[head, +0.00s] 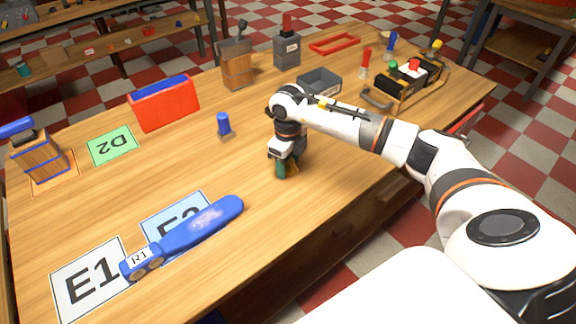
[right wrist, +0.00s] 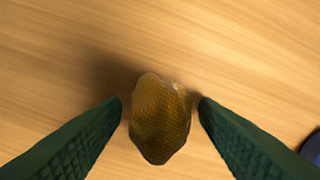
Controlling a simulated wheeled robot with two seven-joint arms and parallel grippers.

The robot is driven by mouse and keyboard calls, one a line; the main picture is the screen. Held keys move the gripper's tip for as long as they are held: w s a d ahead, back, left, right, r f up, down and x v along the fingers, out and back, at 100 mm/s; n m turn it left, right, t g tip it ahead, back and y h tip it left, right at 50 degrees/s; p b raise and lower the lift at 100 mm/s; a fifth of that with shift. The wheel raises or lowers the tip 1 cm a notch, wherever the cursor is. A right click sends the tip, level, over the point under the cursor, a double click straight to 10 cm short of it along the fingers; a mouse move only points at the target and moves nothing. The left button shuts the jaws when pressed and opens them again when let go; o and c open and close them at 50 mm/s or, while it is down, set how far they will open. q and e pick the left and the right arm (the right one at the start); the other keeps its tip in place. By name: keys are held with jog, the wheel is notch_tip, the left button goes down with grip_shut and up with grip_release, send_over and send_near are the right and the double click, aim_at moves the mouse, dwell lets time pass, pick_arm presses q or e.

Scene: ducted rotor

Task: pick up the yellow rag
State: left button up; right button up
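The yellow rag (right wrist: 160,118) shows in the right wrist view as a small, crumpled, brownish-yellow lump on the wooden table. My right gripper (right wrist: 160,106) is open, with one green finger on each side of the rag and small gaps between. In the head view my right gripper (head: 287,172) points down at the middle of the table, and the rag is hidden behind it. My left gripper is not in view.
A blue object labelled R1 (head: 200,228) lies across the E1 card (head: 88,283) and a light-blue card. A small blue-topped piece (head: 224,125) stands left of my right gripper. The table's front centre is clear.

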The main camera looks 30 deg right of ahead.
jog(key=shift+r, duration=0.15)
notch_tip(320, 180, up, 10)
jog(key=shift+f+b, duration=0.1)
jog(key=shift+b, duration=0.3)
